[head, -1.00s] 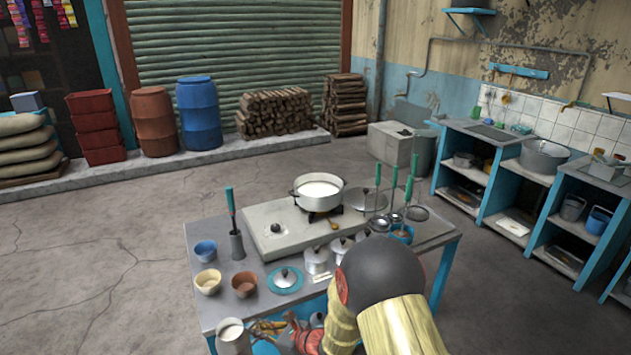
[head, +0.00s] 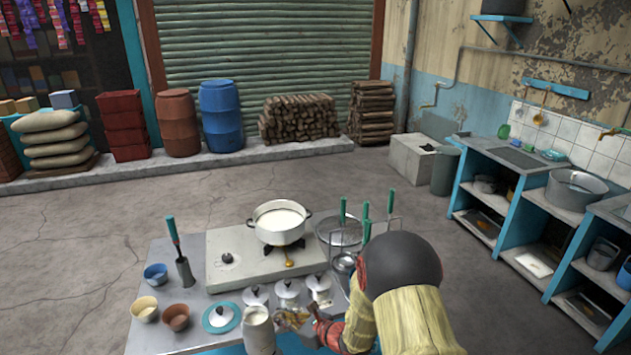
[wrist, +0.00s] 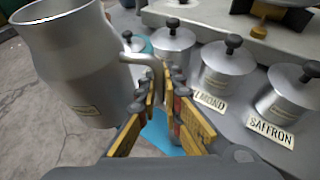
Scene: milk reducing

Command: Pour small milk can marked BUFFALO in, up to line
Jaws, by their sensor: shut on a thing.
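A metal milk can (head: 258,333) with a side handle is at the table's front, right of the teal-rimmed lidded dish. My gripper (head: 290,320) is shut on its handle; the wrist view shows the fingers (wrist: 163,90) around the handle and the can (wrist: 75,65) nearly upright. A small label on the can is too small to read. The wide pale pot (head: 280,238) holds white milk and sits on the stove behind the can. A line inside the pot cannot be made out.
Lidded metal canisters stand between can and stove; two tags read ALMOND (wrist: 208,101) and SAFFRON (wrist: 270,127). Small bowls (head: 145,308) stand at left. Green-handled tools (head: 343,212) stand upright right of the pot. A brass-coloured knob (head: 289,263) is on the stove front.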

